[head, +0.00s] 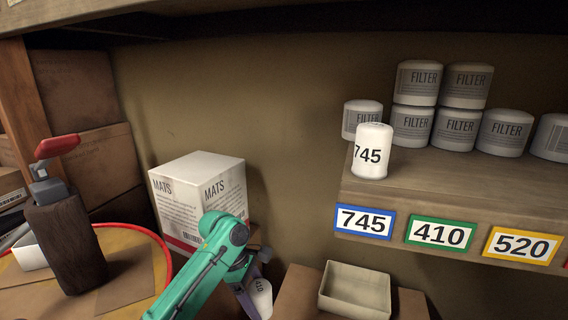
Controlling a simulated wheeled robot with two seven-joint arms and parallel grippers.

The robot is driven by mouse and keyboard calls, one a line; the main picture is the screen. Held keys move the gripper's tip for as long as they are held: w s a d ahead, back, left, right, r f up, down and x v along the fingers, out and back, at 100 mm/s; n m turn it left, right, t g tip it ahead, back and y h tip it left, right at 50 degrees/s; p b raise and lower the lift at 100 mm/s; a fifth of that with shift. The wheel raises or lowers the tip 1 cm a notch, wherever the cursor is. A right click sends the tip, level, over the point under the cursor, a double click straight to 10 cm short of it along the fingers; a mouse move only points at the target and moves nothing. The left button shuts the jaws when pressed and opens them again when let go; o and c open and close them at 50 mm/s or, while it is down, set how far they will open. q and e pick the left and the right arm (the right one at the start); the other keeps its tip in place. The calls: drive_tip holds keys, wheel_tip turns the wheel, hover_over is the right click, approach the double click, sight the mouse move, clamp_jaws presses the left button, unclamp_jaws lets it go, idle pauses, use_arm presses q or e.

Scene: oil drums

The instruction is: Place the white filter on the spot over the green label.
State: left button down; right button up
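A white filter marked 410 (261,299) is at the bottom centre, tilted, at the end of my green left arm. My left gripper (251,284) appears shut on it; the fingers are partly hidden by the arm. The green label 410 (440,233) is on the front edge of the wooden shelf (425,190) at the right. The shelf spot above it is bare. A white filter marked 745 (372,152) stands upright on the shelf above the blue label 745 (364,221). My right gripper is not in view.
Several grey-white FILTER cans (411,125) stand at the back of the shelf, some stacked. A yellow label 520 (522,245) is right of the green one. A MATS box (200,190), an open beige tray (356,290) and a red-handled tool (65,215) stand lower down.

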use_arm(q)
drive_tip(key=s+a+f+m+g+y+p, duration=0.2)
drive_tip(key=s+a+m+g+y, duration=0.1)
drive_tip(key=s+a+m, duration=0.8)
drive_tip(key=s+m+y, duration=0.1)
drive_tip(key=s+m, duration=0.2)
drive_tip(key=m, duration=0.1)
drive_tip(key=shift+s+f+m+y+p, duration=0.2)
drive_tip(key=shift+f+m+y+p, duration=0.1)
drive_tip(key=shift+y+p, duration=0.1)
